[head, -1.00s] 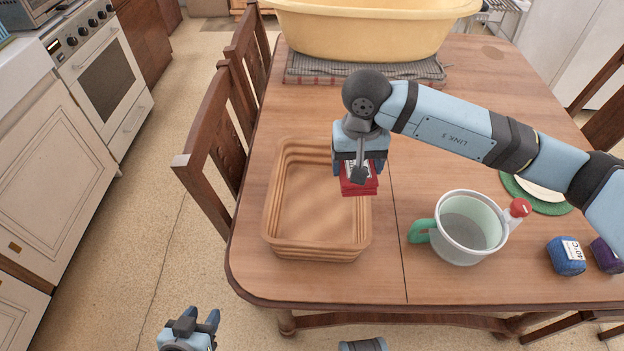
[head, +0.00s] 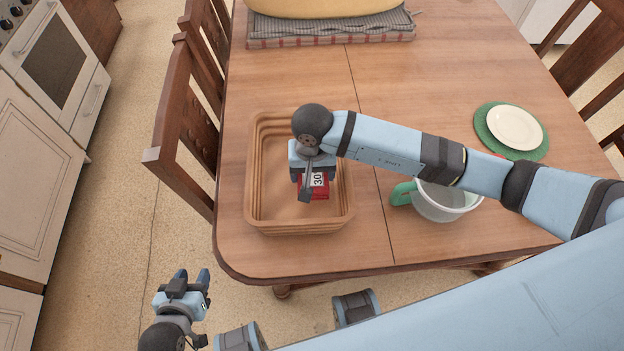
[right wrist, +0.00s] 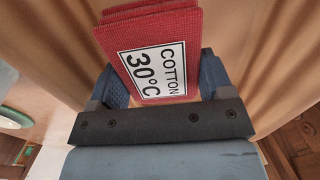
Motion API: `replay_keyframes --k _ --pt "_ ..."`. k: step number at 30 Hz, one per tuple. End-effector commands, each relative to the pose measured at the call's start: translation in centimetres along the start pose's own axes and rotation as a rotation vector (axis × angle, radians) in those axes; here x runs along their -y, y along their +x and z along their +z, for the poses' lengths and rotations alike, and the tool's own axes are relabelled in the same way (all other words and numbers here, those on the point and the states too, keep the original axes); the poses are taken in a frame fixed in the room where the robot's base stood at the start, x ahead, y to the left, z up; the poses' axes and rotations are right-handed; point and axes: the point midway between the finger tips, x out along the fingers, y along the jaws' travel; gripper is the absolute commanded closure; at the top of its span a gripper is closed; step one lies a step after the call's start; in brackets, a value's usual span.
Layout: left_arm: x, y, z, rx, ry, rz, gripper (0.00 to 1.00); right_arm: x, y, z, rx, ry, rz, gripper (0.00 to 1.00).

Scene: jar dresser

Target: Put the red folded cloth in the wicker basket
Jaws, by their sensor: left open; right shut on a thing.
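The red folded cloth (head: 318,190) carries a white label reading "30". In the right wrist view the cloth (right wrist: 125,35) shows its label "COTTON 30°C" and sits between the fingers. My right gripper (head: 312,178) is shut on the cloth and holds it over the inside of the wicker basket (head: 262,215). The basket is a tan rectangular tub with ribbed walls near the table's left front edge. I cannot tell whether the cloth touches the basket floor. My left gripper (head: 196,280) is open and empty, off the table at the lower left.
A strainer-like cup with a green handle (head: 404,194) stands right of the basket, partly behind my right arm. A white plate (head: 515,128) lies on a green mat (head: 485,118). A yellow tub (head: 325,8) rests on a grey cloth (head: 330,27) at the back.

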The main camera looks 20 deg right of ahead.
Motion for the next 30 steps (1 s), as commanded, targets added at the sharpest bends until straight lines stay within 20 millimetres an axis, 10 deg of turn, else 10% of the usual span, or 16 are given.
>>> replay_keyframes --k 24,25,27,30 --pt "0.1 0.3 0.5 0.004 -0.003 -0.002 0.57 0.0 5.3 -0.1 -0.003 -0.001 0.0 0.49" --pt "0.1 0.3 0.4 0.004 -0.004 -0.002 0.57 0.0 5.1 -0.1 -0.003 -0.001 0.0 0.22" --pt "0.1 0.2 0.4 0.004 -0.005 -0.002 0.57 0.0 5.1 -0.1 -0.002 -0.001 -0.001 0.06" --pt "0.0 0.2 0.2 0.002 -0.007 -0.001 0.57 0.0 5.1 -0.1 -0.002 -0.001 -0.001 0.01"
